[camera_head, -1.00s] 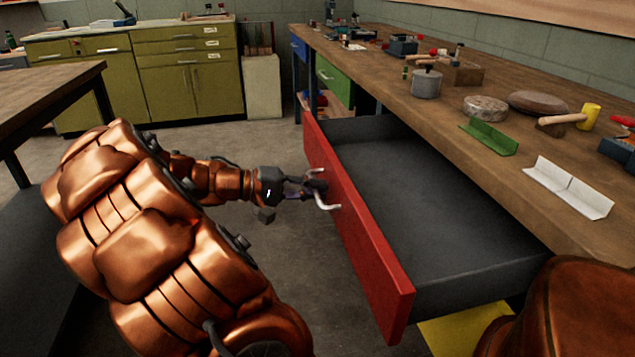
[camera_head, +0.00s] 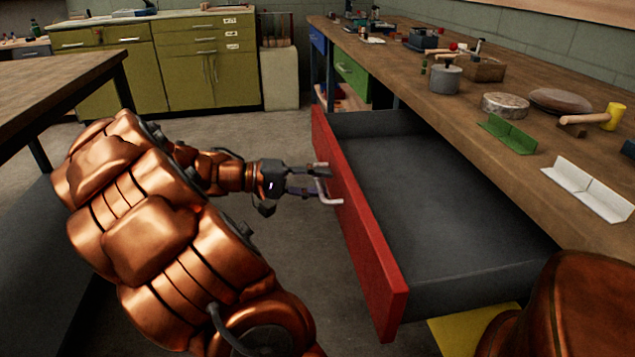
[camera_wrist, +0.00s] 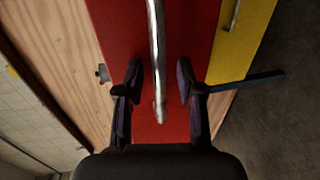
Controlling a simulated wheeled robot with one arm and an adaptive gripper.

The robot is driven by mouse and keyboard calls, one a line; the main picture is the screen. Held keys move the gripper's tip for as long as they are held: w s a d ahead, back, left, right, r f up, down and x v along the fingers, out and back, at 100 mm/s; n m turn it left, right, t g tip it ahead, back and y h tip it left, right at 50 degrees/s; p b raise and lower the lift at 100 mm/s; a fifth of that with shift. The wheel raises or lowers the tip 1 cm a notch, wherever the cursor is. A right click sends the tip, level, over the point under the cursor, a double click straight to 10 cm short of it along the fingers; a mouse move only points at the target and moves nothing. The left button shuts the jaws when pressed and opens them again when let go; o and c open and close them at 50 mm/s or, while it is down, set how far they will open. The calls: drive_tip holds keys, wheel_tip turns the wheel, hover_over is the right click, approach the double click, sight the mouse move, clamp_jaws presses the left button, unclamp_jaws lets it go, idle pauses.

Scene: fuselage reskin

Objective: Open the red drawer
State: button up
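The red drawer (camera_head: 360,230) is pulled well out from under the wooden workbench, and its dark grey inside is empty. Its metal handle (camera_head: 327,196) is on the red front. My gripper (camera_head: 312,181) is at the handle. In the wrist view my gripper (camera_wrist: 158,78) is open, with one finger on each side of the handle (camera_wrist: 156,50) and a gap on both sides. The red front (camera_wrist: 185,30) lies behind it. The wrist view does not clearly show how deep the handle sits between the fingers.
The workbench top (camera_head: 440,110) carries a metal pot (camera_head: 444,79), a green angle piece (camera_head: 508,134), a white angle piece (camera_head: 588,190) and a mallet (camera_head: 592,119). A yellow drawer (camera_head: 470,330) is below. A dark table (camera_head: 60,75) stands at left. The floor between is clear.

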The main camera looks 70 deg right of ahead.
drive_tip(key=v, duration=1.2)
idle(0.6)
